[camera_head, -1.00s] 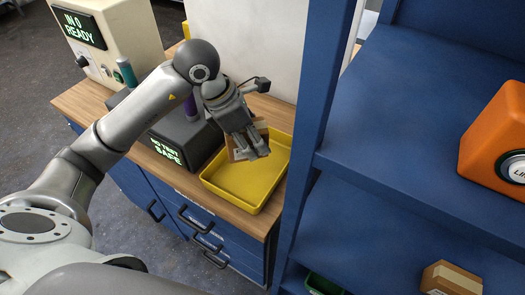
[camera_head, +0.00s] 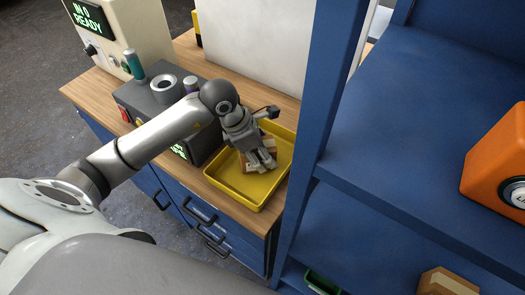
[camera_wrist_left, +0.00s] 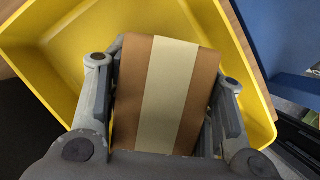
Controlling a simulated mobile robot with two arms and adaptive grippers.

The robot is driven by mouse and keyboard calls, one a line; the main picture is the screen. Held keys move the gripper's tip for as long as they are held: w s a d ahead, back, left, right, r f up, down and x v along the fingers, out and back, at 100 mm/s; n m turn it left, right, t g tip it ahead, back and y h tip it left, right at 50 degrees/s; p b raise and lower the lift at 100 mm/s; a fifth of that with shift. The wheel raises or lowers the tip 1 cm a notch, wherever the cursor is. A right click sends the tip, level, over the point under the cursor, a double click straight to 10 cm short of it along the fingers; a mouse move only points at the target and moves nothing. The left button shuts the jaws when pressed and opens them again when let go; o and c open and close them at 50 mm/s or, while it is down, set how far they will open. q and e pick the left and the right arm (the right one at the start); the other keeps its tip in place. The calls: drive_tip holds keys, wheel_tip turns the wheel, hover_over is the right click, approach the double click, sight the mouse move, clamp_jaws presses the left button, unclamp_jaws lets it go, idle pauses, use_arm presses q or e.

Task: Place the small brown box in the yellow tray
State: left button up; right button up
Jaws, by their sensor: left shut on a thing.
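The small brown box (camera_wrist_left: 197,92) has a pale tape stripe and sits between the fingers of my left gripper (camera_wrist_left: 162,105) in the left wrist view. The left gripper (camera_head: 262,166) is shut on the box. In the head view the gripper points down inside the outline of the yellow tray (camera_head: 222,178), and the box (camera_head: 246,163) is mostly hidden behind the fingers. The tray's wall also shows around the box in the left wrist view (camera_wrist_left: 45,75). Whether the box touches the tray floor I cannot tell. My right gripper is not in view.
A dark grey tester (camera_head: 140,99) stands on the wooden counter left of the tray. A blue shelf (camera_head: 400,130) rises close on the right, with an orange case (camera_head: 497,155) and another brown box (camera_head: 448,281). A white panel (camera_head: 255,40) stands behind the tray.

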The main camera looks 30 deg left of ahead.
use_arm(q)
drive_tip(key=shift+f, duration=0.4)
drive_tip(key=o, duration=1.2)
drive_tip(key=shift+r, duration=0.1)
drive_tip(key=shift+c, duration=0.2)
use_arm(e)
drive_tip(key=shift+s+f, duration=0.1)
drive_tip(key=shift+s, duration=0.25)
use_arm(q)
drive_tip(key=shift+r, duration=0.2)
drive_tip(key=b+v, duration=0.2)
drive_tip(key=v, duration=0.8)
drive_tip(key=shift+a+r, duration=0.2)
drive_tip(key=shift+r, duration=0.05)
drive_tip(key=shift+s+a+r, duration=0.15)
drive_tip(key=shift+s+r, duration=0.05)
drive_tip(key=shift+r, duration=0.35)
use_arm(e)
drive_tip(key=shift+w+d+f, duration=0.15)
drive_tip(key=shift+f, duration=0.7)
